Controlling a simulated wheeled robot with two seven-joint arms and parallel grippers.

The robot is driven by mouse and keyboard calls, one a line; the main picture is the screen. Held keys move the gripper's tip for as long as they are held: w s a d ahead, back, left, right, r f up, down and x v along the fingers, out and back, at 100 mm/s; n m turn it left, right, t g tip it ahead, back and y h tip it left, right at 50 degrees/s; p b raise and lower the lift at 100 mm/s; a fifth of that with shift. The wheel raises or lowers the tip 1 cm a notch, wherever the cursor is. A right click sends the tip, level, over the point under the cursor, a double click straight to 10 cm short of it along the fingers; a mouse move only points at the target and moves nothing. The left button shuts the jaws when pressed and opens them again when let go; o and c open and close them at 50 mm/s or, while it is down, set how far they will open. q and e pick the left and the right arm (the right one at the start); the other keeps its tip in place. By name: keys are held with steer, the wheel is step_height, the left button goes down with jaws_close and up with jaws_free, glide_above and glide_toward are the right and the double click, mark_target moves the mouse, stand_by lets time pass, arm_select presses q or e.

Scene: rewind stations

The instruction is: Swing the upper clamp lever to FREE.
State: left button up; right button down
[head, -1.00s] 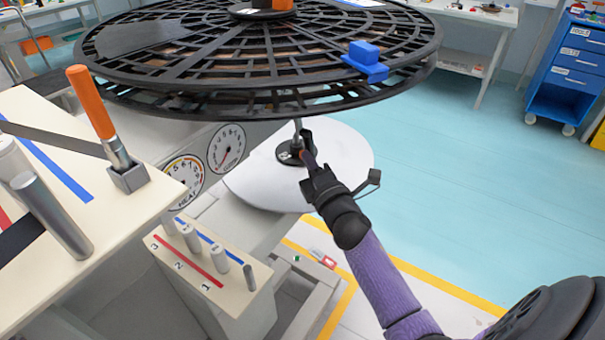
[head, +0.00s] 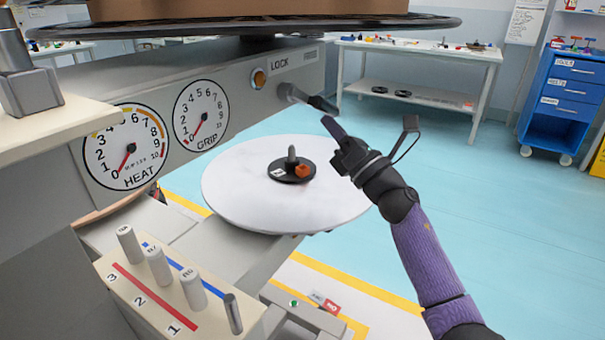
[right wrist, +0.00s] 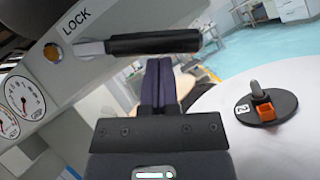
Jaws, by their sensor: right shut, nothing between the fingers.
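In the right wrist view the fingertips (right wrist: 158,62) appear close under the handle; contact is unclear. My left gripper is not in view.
A large black reel (head: 390,22) overhangs the lever. Below is a white round plate (head: 235,195) with a black hub (head: 285,176) and an orange block (head: 303,171). Heat (head: 125,147) and grip (head: 200,115) gauges sit left. Open floor lies to the right.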

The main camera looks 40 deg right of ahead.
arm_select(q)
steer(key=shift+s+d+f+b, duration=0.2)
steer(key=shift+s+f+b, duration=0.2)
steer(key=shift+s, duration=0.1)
arm_select(e)
steer(key=shift+w+d+r+n, duration=0.15)
steer(key=shift+d+r+n, duration=0.3)
steer(key=shift+r, duration=0.2)
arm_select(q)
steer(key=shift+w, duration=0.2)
